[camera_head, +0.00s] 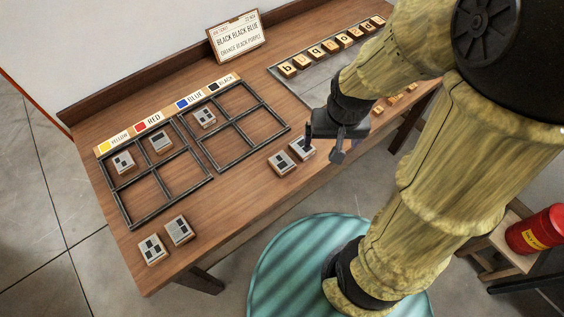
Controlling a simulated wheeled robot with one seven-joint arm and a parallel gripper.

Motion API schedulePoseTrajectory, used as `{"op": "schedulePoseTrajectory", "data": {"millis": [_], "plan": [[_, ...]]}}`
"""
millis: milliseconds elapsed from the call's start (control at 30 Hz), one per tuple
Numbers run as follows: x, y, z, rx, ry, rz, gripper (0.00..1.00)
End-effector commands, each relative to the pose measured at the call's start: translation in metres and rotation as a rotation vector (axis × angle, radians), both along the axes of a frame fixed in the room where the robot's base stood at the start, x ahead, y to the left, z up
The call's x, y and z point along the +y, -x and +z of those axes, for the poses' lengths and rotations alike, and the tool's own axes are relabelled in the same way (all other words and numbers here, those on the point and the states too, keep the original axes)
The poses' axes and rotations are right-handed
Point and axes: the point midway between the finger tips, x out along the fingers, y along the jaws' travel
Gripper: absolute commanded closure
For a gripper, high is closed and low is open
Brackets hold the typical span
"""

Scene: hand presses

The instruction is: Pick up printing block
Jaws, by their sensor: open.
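Several small printing blocks with grey and black tops are on the wooden table. One block (301,148) lies near the table's front edge, just left of my gripper (324,146). Another block (281,162) lies beside it. Two more blocks, a left one (152,249) and a right one (179,230), lie at the front left. Three sit in the frame compartments: one under yellow (122,162), one under red (161,141) and one under blue (205,118). My gripper is open and points down beside the nearest block. Whether a finger touches that block cannot be told.
A sign card (236,37) stands at the back, reading "BLACK BLACK BLUE". Lettered blocks (330,47) line a grey panel (311,88). A red can (540,228) rests on a stool at right. Bare wood lies at front middle.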

Motion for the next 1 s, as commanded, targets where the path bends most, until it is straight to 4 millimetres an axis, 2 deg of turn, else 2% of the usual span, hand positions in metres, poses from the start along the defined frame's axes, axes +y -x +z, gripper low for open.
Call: {"op": "schedulePoseTrajectory", "data": {"millis": [267,500,767,1000], "plan": [[0.04,-0.005,-0.03,0.123,0.026,-0.17,0.11],[0.072,-0.005,-0.054,0.171,0.125,-0.343,0.11],[0.105,-0.004,-0.073,0.114,0.264,-0.526,0.11],[0.14,-0.001,-0.08,-0.05,0.369,-0.676,0.11]]}}
